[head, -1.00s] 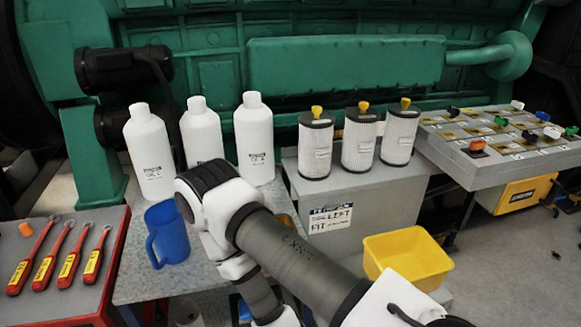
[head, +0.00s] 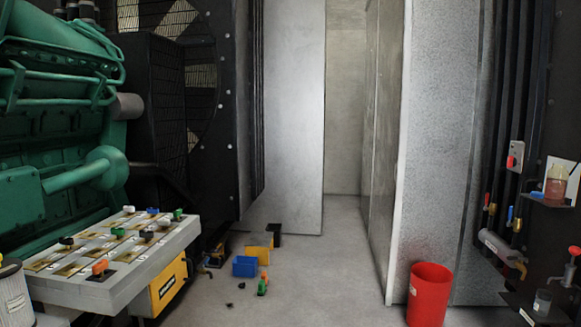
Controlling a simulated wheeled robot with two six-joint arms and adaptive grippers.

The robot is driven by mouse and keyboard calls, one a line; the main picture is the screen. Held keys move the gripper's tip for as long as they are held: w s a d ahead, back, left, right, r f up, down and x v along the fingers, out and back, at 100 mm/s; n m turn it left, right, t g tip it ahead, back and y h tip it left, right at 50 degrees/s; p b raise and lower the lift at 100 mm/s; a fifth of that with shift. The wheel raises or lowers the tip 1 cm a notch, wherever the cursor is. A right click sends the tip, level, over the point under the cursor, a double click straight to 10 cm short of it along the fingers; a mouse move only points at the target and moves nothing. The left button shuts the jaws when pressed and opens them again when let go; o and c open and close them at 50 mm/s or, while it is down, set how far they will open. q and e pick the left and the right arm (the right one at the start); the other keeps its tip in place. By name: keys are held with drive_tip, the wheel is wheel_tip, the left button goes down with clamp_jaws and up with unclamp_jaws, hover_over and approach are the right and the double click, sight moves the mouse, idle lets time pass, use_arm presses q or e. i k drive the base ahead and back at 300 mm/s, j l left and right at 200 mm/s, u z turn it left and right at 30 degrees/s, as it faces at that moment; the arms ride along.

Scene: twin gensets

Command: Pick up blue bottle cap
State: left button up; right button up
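I cannot make out a blue bottle cap for certain in the head view. A small blue knob-like piece (head: 152,210) sits at the far edge of the grey control panel (head: 180,250), among white, black, green and orange ones. A small blue handle (head: 510,214) shows on the pipes at the right. Neither of my grippers is in view, so what they hold is hidden.
A blue bin (head: 245,266) and a yellow bin (head: 262,247) stand on the floor, with a small green and orange item (head: 262,284) nearby. A red bucket (head: 429,292) stands at right. A yellow crate (head: 166,287) is under the panel. The middle floor is clear.

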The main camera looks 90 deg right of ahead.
sight(535, 194)
drive_tip(key=z, duration=4.25)
drive_tip(key=i+j+z, duration=0.1)
drive_tip(key=i+z, duration=0.15)
drive_tip(key=i, duration=1.25)
